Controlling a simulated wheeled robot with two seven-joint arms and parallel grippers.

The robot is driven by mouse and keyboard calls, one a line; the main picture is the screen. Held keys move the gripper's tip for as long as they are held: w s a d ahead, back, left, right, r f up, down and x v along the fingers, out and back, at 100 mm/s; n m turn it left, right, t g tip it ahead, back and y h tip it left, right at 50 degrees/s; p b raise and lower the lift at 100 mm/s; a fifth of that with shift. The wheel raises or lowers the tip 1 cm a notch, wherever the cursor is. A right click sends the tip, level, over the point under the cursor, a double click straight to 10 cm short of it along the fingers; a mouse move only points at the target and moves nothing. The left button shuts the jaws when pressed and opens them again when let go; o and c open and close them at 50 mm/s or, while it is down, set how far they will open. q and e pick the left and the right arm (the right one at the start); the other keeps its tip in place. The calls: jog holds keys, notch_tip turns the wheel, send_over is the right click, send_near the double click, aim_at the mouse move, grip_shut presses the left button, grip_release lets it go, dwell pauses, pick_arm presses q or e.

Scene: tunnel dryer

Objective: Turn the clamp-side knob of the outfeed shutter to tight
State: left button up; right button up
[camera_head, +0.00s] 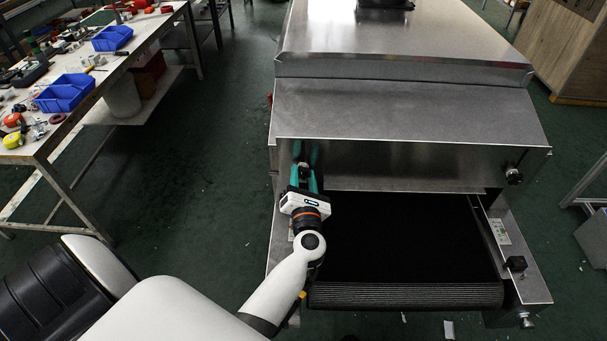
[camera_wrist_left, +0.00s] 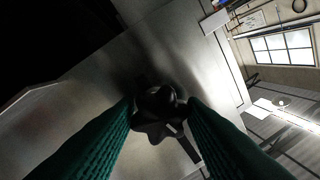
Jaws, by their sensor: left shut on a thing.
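The outfeed shutter (camera_head: 410,168) is a steel plate across the dryer's outfeed opening, above the black belt. A dark lobed knob (camera_wrist_left: 158,113) sits between my left gripper's green fingers in the left wrist view. My left gripper (camera_head: 304,172) is shut on this knob at the left end of the shutter, and the fingers cover most of it in the head view. Another black knob (camera_head: 513,175) is at the shutter's right end, clear of my gripper. I cannot read a tight or loose mark on either knob. My right gripper is not in view.
The black conveyor belt (camera_head: 410,240) runs out below the shutter. A small black knob (camera_head: 516,263) stands on the right side rail. A workbench (camera_head: 110,75) with blue bins (camera_head: 64,93) is at the left, with open green floor between.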

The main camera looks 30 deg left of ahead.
pick_arm(q)
jog(key=m+p, duration=0.1)
jog(key=m, duration=0.2)
jog(key=m+t+p, duration=0.1)
jog(key=m, duration=0.2)
jog(key=shift+h, duration=0.3)
jog(key=m+p, duration=0.2)
jog(key=m, duration=0.3)
jog(key=shift+a, duration=0.1)
jog(key=m+p, duration=0.1)
jog(key=m, duration=0.2)
jog(key=m+t+h+p, duration=0.1)
jog(key=m+p, duration=0.1)
jog(key=m, duration=0.1)
jog(key=shift+r+h, duration=0.1)
jog(key=shift+h, duration=0.2)
jog(key=shift+m+h+p, duration=0.5)
jog(key=shift+m+p, duration=0.65)
jog(key=shift+m, duration=1.85)
jog(key=o, duration=0.9)
jog(key=shift+o, duration=0.2)
